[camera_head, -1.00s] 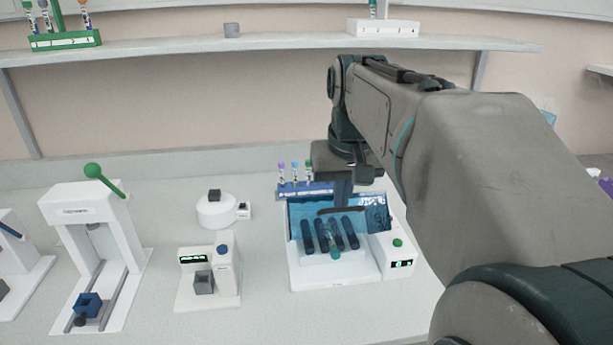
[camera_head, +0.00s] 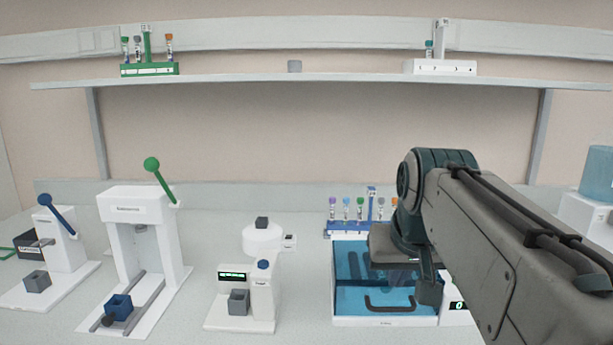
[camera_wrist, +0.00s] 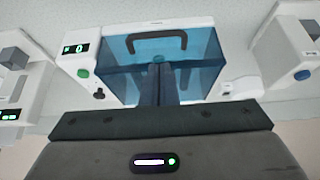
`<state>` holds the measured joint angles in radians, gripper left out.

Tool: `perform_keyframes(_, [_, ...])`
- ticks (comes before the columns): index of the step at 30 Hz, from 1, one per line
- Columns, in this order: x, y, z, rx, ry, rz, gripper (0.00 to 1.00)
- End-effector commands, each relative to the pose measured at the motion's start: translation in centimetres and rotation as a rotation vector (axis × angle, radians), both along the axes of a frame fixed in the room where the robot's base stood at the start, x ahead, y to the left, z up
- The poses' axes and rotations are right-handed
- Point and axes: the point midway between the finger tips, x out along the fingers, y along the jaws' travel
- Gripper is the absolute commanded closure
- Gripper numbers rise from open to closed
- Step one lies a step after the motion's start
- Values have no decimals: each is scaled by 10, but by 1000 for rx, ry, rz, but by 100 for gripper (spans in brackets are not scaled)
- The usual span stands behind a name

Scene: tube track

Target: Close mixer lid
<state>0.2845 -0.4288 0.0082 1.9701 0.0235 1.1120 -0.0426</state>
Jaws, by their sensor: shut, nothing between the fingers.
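The mixer (camera_head: 384,321) is a white box at the right of the bench. Its clear blue lid (camera_head: 345,285), with a dark handle (camera_head: 390,304) at the front, lies down over the mixer and looks closed. The lid also shows in the wrist view (camera_wrist: 205,52), its handle (camera_wrist: 157,44) towards the top. My gripper (camera_wrist: 165,72) is shut and empty over the rear part of the lid. I cannot tell whether its fingertips touch the lid. In the head view my wrist hides the lid's right part and the fingers.
A rack of capped tubes (camera_head: 345,228) stands behind the mixer. A small white device with a display (camera_head: 235,290) stands to its left, then a press with a green-knobbed lever (camera_head: 152,165). A shelf (camera_head: 300,80) with tube racks runs above.

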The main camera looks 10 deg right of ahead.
Motion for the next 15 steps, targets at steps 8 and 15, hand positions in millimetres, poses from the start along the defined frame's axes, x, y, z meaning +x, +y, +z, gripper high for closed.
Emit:
perform_keyframes(8, [1,0,-7,0,0,-2,100])
perform_keyframes(15, [1,-1,-7,1,0,-3,100])
